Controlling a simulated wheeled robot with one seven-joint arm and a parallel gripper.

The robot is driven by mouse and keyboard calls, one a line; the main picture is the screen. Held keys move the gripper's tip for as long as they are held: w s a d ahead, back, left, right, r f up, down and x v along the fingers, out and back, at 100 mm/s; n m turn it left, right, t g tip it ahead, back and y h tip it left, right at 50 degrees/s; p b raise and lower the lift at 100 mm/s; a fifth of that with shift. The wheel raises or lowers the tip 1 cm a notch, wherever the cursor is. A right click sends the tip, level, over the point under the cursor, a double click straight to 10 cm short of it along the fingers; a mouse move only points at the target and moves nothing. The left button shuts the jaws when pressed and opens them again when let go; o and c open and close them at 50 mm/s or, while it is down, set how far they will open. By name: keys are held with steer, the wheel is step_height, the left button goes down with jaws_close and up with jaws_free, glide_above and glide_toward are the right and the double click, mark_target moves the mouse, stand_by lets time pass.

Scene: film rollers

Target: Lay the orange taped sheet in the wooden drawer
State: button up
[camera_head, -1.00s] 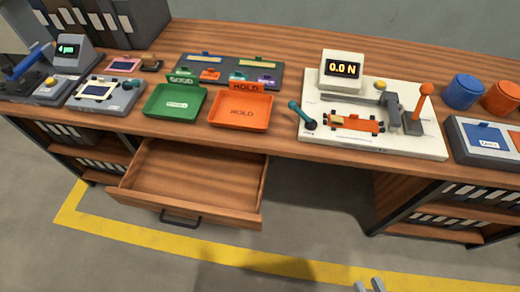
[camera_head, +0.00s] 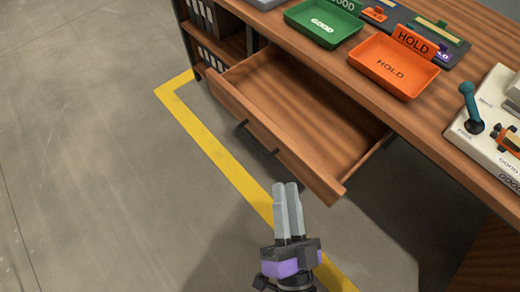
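The wooden drawer (camera_head: 262,125) stands pulled out below the bench, and its visible floor is bare. My gripper (camera_head: 286,186) is in front of the drawer's front panel, low in the picture. Its two grey fingers point up the picture and lie close together, with nothing visible between them. A small orange piece (camera_head: 508,142) with dark parts shows on the white tester at the right edge, cut off by the frame. Another orange piece (camera_head: 374,13) lies on the dark board at the top. I cannot tell which is the orange taped sheet.
A green GOOD tray (camera_head: 322,36) and an orange HOLD tray (camera_head: 392,84) sit empty on the bench (camera_head: 300,50) above the drawer. The white tester (camera_head: 480,148) with a teal lever is at right. Open floor (camera_head: 100,190) lies left, crossed by yellow tape (camera_head: 200,131).

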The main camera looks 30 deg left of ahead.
steer(key=w+a+f+m+b, duration=0.1)
steer(key=a+f+m+b, duration=0.15)
steer(key=a, duration=0.35)
steer(key=w+a+f+m+b, duration=0.1)
steer(key=w+a+f+m, duration=0.15)
steer(key=a, duration=0.35)
steer(key=m+h, duration=0.3)
steer(key=m, duration=0.3)
glide_toward(252, 141)
steer(key=x, duration=0.5)
steer(key=b+x, duration=0.1)
steer(key=x, duration=0.4)
steer(key=shift+a+f+b, duration=0.15)
steer(key=shift+f+b, duration=0.15)
steer(key=shift+b, duration=0.05)
steer(key=shift+c, duration=0.4)
jaws_close()
